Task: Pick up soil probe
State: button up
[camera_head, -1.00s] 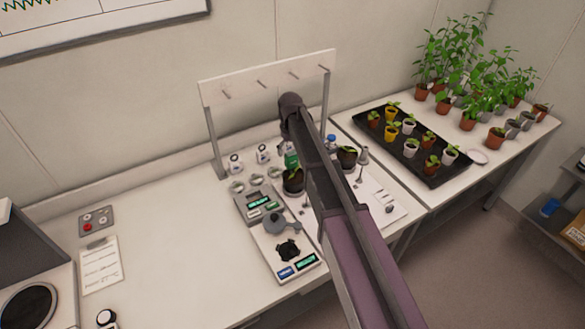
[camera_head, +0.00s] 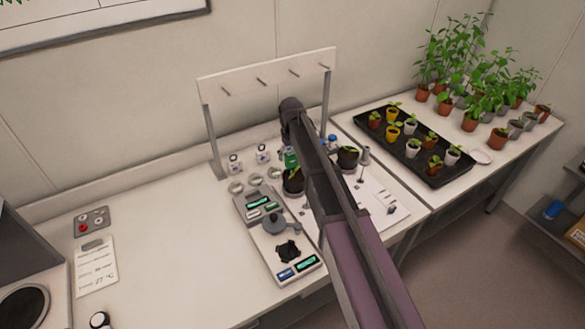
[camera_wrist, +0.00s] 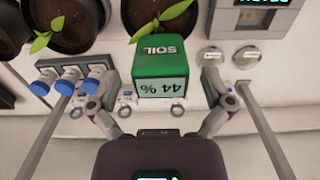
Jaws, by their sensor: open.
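The soil probe (camera_wrist: 160,62) has a green head marked SOIL and a display reading 44 %, both upside down in the wrist view. In the head view its green head (camera_head: 291,160) shows just left of my arm, by a dark pot with a seedling. In the wrist view my gripper (camera_wrist: 152,90) is open, with one finger on each side of the probe head and a visible gap to it. Whether the fingers are level with the head is hard to tell. The probe's lower part is hidden. In the head view my arm hides the gripper.
Dark pots with seedlings (camera_wrist: 155,18) stand close to the probe. Blue-capped vials (camera_wrist: 68,82) are at its left in the wrist view. A scale (camera_head: 264,205) and a peg rack (camera_head: 262,78) stand on the bench. The bench's left part is mostly clear.

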jog(key=shift+f+b, duration=0.85)
jog(key=shift+f, duration=0.3)
jog(key=c, duration=1.3)
jog(key=shift+r, duration=0.15)
notch_tip(320, 180, up, 18)
jog(key=p, duration=1.8)
jog(key=shift+f, duration=0.2)
